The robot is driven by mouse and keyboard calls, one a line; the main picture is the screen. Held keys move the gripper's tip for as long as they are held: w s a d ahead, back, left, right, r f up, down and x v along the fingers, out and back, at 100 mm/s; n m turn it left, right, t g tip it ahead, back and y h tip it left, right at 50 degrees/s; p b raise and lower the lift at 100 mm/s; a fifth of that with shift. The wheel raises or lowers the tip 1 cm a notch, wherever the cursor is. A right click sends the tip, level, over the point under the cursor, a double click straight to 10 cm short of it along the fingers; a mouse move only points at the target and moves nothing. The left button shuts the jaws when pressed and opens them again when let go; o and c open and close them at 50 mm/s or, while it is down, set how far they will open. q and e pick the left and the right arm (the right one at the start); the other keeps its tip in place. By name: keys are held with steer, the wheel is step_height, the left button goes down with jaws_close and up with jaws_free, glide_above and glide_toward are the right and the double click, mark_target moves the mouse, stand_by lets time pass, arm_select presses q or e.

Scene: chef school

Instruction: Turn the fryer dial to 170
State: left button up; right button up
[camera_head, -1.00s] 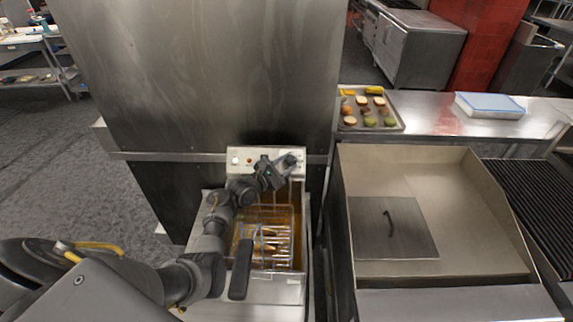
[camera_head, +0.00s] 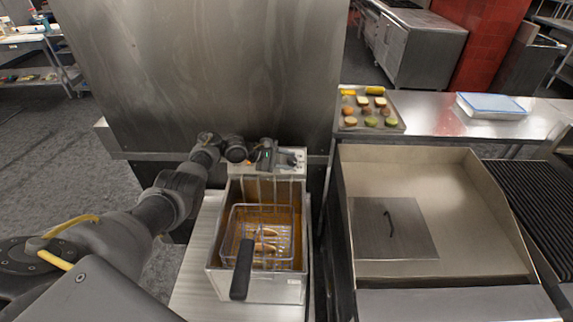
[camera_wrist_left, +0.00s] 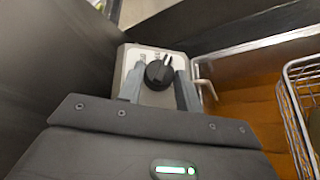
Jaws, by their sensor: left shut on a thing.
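The fryer dial (camera_wrist_left: 159,73) is a round black knob with a pointer ridge, on the pale control panel (camera_wrist_left: 122,66). In the left wrist view, the fingers of my left gripper (camera_wrist_left: 158,68) lie on either side of the dial and are shut on it. The dial's markings are too small to read. In the head view, my left gripper (camera_head: 268,156) is at the panel (camera_head: 298,159) behind the fryer (camera_head: 262,288) and hides the dial there. My right gripper is not in view.
A wire basket (camera_head: 236,222) with food sits in the fryer's oil, its black handle (camera_head: 242,268) toward me. A tall steel wall (camera_head: 200,70) stands behind the panel. To the right are a steel pan unit (camera_head: 455,190) and a food tray (camera_head: 396,124).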

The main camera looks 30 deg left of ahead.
arm_select(q)
steer(key=m+g+b, duration=0.1)
steer(key=g+b, duration=0.1)
steer(key=b, duration=0.1)
steer(key=shift+w+m, duration=0.2)
steer(key=shift+m, duration=0.2)
steer(key=shift+r+m+g+y+b, duration=0.15)
steer(key=shift+m+g+y+b, duration=0.25)
steer(key=shift+b, duration=0.55)
steer(key=o, duration=1)
steer(key=shift+d, duration=0.1)
steer(key=shift+r, duration=0.1)
steer(key=p+v, duration=0.8)
steer(key=v, duration=0.2)
steer(key=shift+a+r, duration=0.2)
steer(key=shift+a, duration=0.15)
